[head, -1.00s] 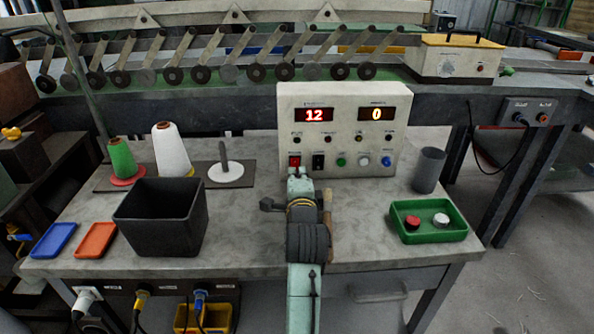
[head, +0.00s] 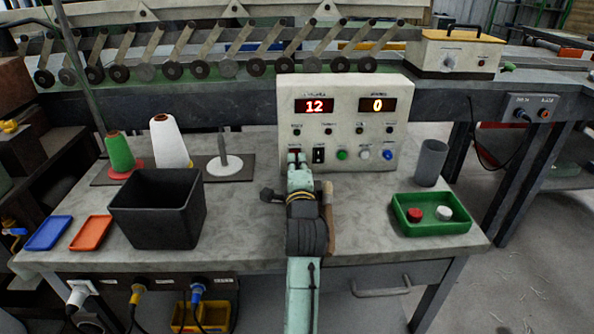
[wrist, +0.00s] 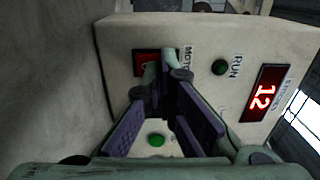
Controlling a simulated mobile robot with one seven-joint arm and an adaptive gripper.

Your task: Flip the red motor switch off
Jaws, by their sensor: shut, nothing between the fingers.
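The red motor switch (wrist: 141,62) is on the white control box, beside the label "MOTOR", in the wrist view. My gripper (wrist: 163,70) is shut and empty, its fingertips in front of the switch and covering part of it. I cannot tell whether they touch it or which way the switch is set. In the head view my gripper (head: 296,160) reaches the lower left of the control box (head: 345,112), and only a dark red top edge of the switch (head: 294,151) shows above it. The displays read 12 and 0.
A black switch (head: 318,155) sits just right of my gripper, then green, white and blue buttons. A black bin (head: 157,235) and thread cones stand to the left. A green tray (head: 398,219) and a grey cup (head: 431,163) are at right. A lamp labelled RUN (wrist: 220,67) looks dark.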

